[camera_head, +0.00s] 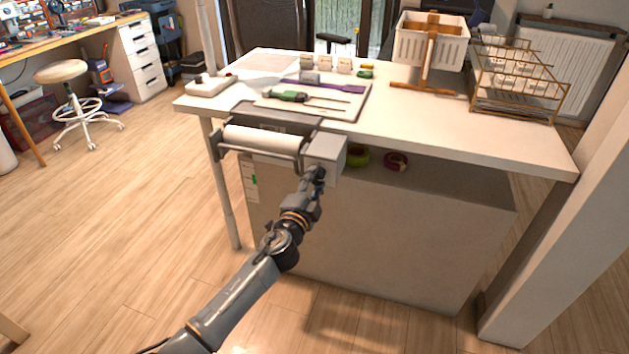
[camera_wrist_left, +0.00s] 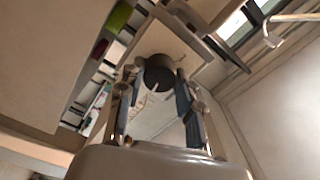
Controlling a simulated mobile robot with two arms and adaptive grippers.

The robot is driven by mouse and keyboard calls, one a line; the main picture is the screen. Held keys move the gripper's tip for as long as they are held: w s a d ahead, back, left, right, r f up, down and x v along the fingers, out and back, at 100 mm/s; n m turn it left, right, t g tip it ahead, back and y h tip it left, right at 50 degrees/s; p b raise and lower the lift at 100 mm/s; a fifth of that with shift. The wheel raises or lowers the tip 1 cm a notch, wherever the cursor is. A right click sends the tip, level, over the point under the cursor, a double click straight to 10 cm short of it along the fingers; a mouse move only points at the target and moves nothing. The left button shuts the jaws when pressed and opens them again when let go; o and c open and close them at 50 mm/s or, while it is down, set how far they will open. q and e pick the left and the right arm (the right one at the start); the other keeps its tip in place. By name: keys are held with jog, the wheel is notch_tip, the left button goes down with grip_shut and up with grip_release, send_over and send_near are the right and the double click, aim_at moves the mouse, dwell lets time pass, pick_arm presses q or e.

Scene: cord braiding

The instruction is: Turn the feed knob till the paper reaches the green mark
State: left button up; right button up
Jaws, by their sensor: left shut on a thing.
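A white paper roll (camera_head: 262,138) sits in a dark holder at the table's front left edge. A grey box (camera_head: 327,150) stands at the holder's right end. My left gripper (camera_head: 318,176) is below this box and hides the feed knob in the head view. In the left wrist view the dark round feed knob (camera_wrist_left: 158,71) sits between the two fingers of my left gripper (camera_wrist_left: 157,92), which is shut on it. A small green mark (camera_head: 254,180) shows on a pale strip below the roll. I cannot make out the paper's free edge. My right gripper is not in view.
The white table (camera_head: 440,135) carries a mat with a green-handled screwdriver (camera_head: 290,96), a white basket on a wooden stand (camera_head: 430,42) and a wire rack (camera_head: 515,85). Green and red tape rolls (camera_head: 397,161) lie beneath the tabletop.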

pick_arm(q)
jog(key=m, duration=0.2)
jog(key=shift+m, duration=0.4)
jog(key=m+p, duration=0.1)
jog(key=m, duration=0.1)
jog(key=shift+m, duration=0.4)
jog(key=m, duration=0.3)
jog(key=shift+m+p, duration=0.3)
jog(key=m+p, duration=0.1)
jog(key=m, duration=0.2)
jog(key=shift+m, duration=0.3)
jog(key=m+p, duration=0.1)
jog(key=m, duration=0.2)
jog(key=shift+m, duration=0.3)
jog(key=shift+f+m+p, duration=0.1)
jog(key=shift+m+p, duration=0.4)
jog(key=shift+m, duration=1.3)
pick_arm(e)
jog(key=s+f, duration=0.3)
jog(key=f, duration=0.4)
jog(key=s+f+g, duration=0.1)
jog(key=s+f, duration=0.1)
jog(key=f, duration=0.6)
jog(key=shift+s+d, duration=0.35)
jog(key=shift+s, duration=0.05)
